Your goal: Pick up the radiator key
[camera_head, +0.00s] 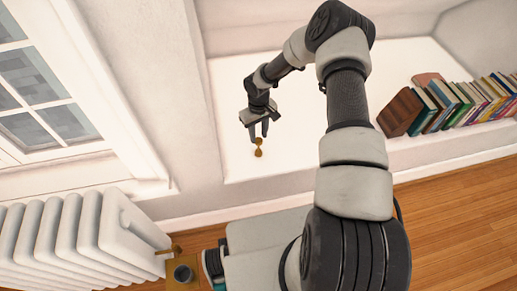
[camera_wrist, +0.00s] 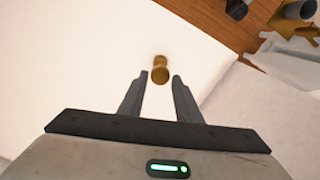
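A small brass piece with a narrow waist, which I take to be the radiator key (camera_head: 258,147), is over the white ledge (camera_head: 240,170). In the wrist view the brass piece (camera_wrist: 160,70) shows end-on, between and just beyond the fingertips. My gripper (camera_head: 258,134) points down at it from above. Its two fingers (camera_wrist: 160,84) are apart, one on each side of the brass piece, with visible gaps. I cannot tell how far the tips are above the ledge.
A row of books (camera_head: 460,105) stands on the ledge at right. A white radiator (camera_head: 60,235) is at lower left under a window (camera_head: 45,100). The ledge around the brass piece is clear.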

